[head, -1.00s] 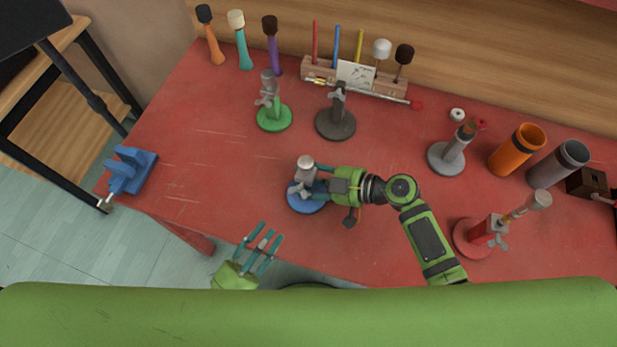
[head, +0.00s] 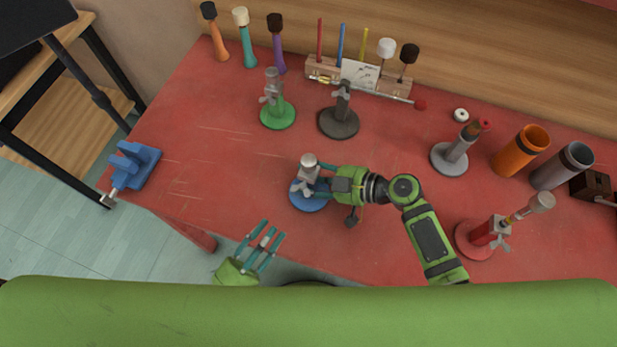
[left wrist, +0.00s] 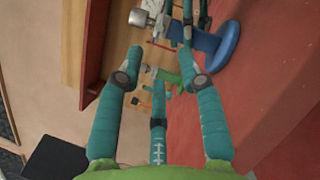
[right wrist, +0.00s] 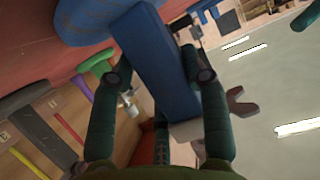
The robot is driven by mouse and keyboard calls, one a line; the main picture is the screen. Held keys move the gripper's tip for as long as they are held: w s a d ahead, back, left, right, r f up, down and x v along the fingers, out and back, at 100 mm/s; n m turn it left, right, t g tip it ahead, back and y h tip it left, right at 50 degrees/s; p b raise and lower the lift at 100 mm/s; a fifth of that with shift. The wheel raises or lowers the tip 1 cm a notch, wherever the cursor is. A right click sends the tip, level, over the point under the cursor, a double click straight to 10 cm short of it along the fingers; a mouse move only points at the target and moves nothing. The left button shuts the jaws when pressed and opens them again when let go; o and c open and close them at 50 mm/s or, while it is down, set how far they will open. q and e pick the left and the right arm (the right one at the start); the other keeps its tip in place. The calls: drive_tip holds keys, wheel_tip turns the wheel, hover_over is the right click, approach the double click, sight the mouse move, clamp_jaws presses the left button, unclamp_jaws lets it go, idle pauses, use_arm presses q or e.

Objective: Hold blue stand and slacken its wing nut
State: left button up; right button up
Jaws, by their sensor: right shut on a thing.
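The blue stand (head: 308,202) stands on the red table near its front edge, with a grey knob on top. Its grey wing nut (head: 297,187) shows on the left side of the post in the head view. My right gripper (head: 322,187) is shut around the post from the right. In the right wrist view the blue post (right wrist: 157,65) lies between its fingers, and a winged piece (right wrist: 240,107) shows beside it. My left gripper (head: 266,240) is open and empty, off the table's front edge, apart from the stand. The stand's base (left wrist: 226,45) also shows in the left wrist view.
A green stand (head: 278,115) and a black stand (head: 339,122) stand behind the blue one. A grey stand (head: 449,157) and a red stand (head: 474,240) are at the right. A blue vise (head: 136,163) is at the left edge. The table left of the blue stand is clear.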

sight(305, 188)
use_arm(q)
drive_tip(key=w+d+n+g, duration=0.1)
drive_tip(key=w+n, duration=0.1)
drive_tip(key=n, duration=0.6)
drive_tip(key=w+d+r+n+g, duration=0.1)
drive_tip(key=w+d+n, duration=0.1)
drive_tip(key=n, duration=0.7)
drive_tip(key=w+d+r+n+g, duration=0.1)
drive_tip(key=w+d+n, duration=0.1)
drive_tip(key=n, duration=0.6)
drive_tip(key=shift+w+n+h, duration=0.3)
drive_tip(key=shift+w+n, duration=0.1)
drive_tip(key=shift+w, duration=0.4)
clamp_jaws()
